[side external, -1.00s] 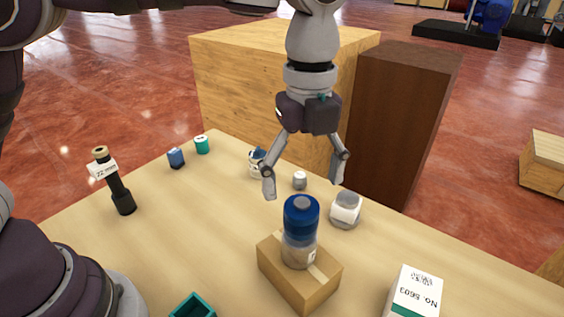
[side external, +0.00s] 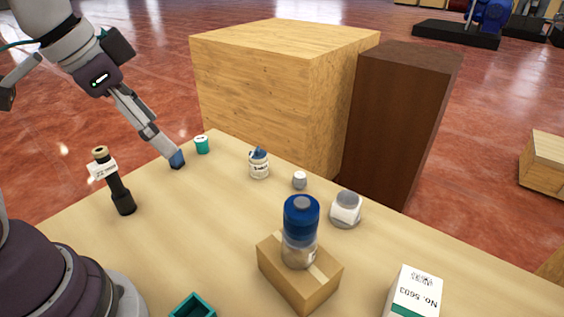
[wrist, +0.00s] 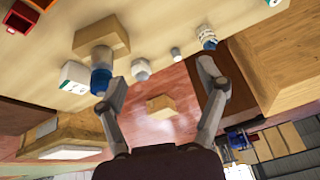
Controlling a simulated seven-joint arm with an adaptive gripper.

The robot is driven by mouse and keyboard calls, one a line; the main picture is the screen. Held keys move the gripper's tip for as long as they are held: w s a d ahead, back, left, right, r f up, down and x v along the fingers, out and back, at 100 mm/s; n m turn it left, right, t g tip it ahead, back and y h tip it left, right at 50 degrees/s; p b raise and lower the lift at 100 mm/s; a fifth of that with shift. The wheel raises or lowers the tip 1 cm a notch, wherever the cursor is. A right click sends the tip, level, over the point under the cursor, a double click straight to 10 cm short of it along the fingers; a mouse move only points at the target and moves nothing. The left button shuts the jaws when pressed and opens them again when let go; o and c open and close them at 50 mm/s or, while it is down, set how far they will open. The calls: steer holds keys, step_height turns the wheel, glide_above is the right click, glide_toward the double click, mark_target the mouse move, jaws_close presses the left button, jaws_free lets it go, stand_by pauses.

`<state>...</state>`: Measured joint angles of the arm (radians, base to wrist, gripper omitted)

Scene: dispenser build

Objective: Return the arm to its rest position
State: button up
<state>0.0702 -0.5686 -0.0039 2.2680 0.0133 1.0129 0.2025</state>
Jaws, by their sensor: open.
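My gripper (side external: 90,125) is at the upper left of the side view, tilted, with its fingers spread wide and nothing between them. One fingertip overlaps a small blue block in the picture; I cannot tell the gap. In the wrist view my open gripper (wrist: 162,78) faces over the table toward the floor. A blue-topped clear bottle (side external: 301,225) stands upright on a cardboard box (side external: 300,285), apart from my gripper. The bottle (wrist: 101,75) and box (wrist: 105,38) also show upside down in the wrist view.
Near my arm are a black cylinder (side external: 121,190), the blue block (side external: 177,161) and a teal-white jar (side external: 202,146). A labelled bottle (side external: 259,166), small cap (side external: 299,180), grey-lidded jar (side external: 346,210) and white carton (side external: 415,290) stand rightward. Large wooden blocks (side external: 280,95) rise behind.

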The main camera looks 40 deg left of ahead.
steer(key=s+f+n, duration=0.1)
steer(key=s+a+f+n, duration=0.1)
steer(key=n, duration=0.1)
steer(key=shift+a+f+t, duration=0.15)
steer(key=shift+a+t, duration=0.1)
steer(key=shift+t, duration=0.05)
